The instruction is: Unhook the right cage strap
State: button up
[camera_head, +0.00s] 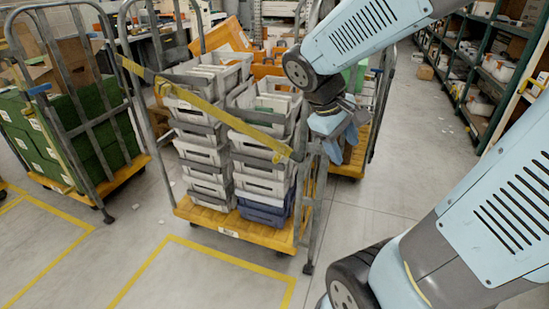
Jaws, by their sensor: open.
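A roll cage (237,232) with a yellow deck stands in the middle, loaded with stacked grey totes (203,155). A yellow strap (225,117) slants across its open front, from the upper left post down to the right post. Its right end, by the right post (314,205), lies close to my gripper (341,158). My gripper hangs at the right side of this cage, pointing down, with its blue fingers apart. I see nothing between the fingers. I cannot tell whether they touch the post, and the strap's hook is too small to make out.
Another cage with green crates (70,130) stands at the left. Orange crates (222,36) and a further cart are behind the middle cage. Green-framed shelving (490,60) lines the right. The grey floor (400,165) right of the cage is clear; yellow lines mark the floor in front.

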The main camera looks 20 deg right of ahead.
jog(key=w+d+f+n+g+h, duration=0.1)
jog(key=w+d+f+n+h, duration=0.1)
jog(key=w+f+n+h, duration=0.3)
jog(key=n+t, duration=1.5)
jog(key=n, duration=0.6)
send_near(278, 157)
jog(key=x, duration=0.4)
jog(key=f+x, duration=0.1)
jog(key=x, duration=0.7)
jog(key=shift+w+a+f, duration=0.2)
jog(key=shift+w+a, duration=0.05)
jog(key=shift+a, duration=0.1)
grip_shut()
